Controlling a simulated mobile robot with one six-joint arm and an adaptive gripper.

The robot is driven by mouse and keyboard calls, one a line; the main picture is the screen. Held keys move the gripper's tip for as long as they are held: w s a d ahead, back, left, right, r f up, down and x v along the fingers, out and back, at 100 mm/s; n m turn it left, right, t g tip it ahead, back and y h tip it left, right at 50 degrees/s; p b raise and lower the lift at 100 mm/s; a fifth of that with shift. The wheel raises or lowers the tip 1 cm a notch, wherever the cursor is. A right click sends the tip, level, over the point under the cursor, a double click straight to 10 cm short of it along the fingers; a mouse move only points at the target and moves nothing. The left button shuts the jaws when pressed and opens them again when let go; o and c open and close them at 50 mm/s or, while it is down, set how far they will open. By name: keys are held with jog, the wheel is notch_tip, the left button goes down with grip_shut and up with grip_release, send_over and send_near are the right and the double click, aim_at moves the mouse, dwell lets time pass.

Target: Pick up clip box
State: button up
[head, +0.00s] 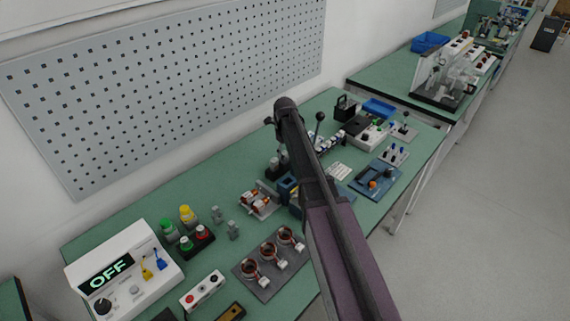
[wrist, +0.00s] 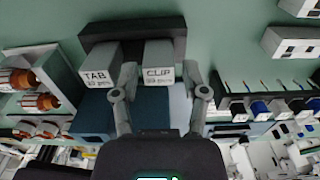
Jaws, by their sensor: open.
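The clip box (wrist: 158,54) is a small grey box with a white label reading CLIP. It stands in a dark holder (wrist: 130,28) in the upper middle of the wrist view. A matching grey box labelled TAB (wrist: 98,58) stands close to its left. My gripper (wrist: 159,76) is open, with one finger to each side of the clip box. The left finger reaches into the gap between the two boxes. I cannot tell whether either finger touches the clip box. In the head view my arm covers much of this area, and the labels cannot be read there.
Copper-wound parts (wrist: 38,80) lie to the left in the wrist view, and a rack with blue pieces (wrist: 262,106) to the right. In the head view the green bench (head: 150,215) is crowded, with a perforated wall panel (head: 170,85) behind it.

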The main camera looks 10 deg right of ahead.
jog(key=shift+f+b, duration=1.2)
jog(key=shift+f, duration=0.25)
jog(key=shift+c, duration=0.2)
grip_shut()
